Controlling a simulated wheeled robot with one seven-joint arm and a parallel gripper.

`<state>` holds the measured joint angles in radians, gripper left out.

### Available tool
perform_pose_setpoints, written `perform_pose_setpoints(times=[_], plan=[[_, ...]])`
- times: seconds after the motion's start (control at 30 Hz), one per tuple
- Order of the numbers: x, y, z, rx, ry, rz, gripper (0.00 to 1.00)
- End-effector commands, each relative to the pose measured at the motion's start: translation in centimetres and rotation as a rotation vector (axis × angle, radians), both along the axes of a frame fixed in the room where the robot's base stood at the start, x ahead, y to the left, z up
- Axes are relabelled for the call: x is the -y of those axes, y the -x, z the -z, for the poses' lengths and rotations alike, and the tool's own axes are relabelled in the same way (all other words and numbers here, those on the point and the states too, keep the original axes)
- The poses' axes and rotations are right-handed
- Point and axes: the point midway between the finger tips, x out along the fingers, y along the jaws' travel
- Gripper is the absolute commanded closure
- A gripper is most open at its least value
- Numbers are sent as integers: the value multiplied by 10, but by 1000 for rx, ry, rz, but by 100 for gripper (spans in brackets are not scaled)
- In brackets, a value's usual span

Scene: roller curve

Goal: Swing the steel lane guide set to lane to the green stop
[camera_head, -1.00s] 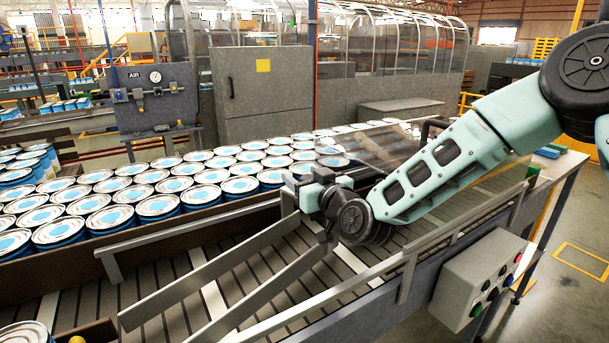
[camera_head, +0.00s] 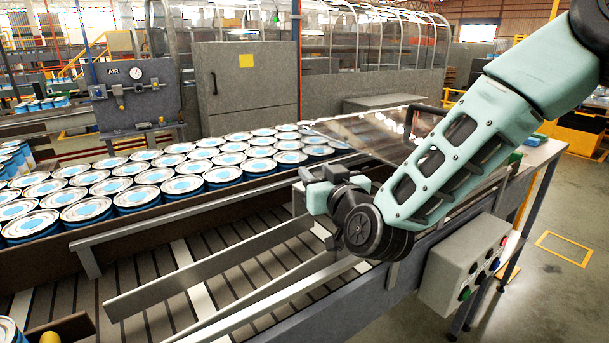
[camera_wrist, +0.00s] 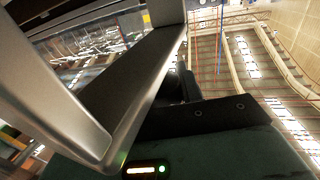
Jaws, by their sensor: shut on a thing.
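A second steel rail (camera_head: 205,272) lies on the bed farther from the near side. I cannot make out a green stop in either view.
Rows of blue-and-white cans (camera_head: 185,185) stand behind a dark side wall beyond the bed. A grey button box (camera_head: 465,265) hangs on the near side. A clear cover (camera_head: 365,135) rises behind my wrist.

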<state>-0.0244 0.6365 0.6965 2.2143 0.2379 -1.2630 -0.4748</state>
Motion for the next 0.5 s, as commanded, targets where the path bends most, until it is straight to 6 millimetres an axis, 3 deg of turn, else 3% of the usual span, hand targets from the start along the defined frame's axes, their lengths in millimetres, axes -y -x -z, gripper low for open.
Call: perform_pose_setpoints(times=[0.3, 0.33, 0.4, 0.5], plan=[[1, 2, 0, -1, -1, 2, 100], [1, 2, 0, -1, -1, 2, 58], [1, 2, 0, -1, 0, 3, 42], [1, 2, 0, -1, 0, 3, 42]])
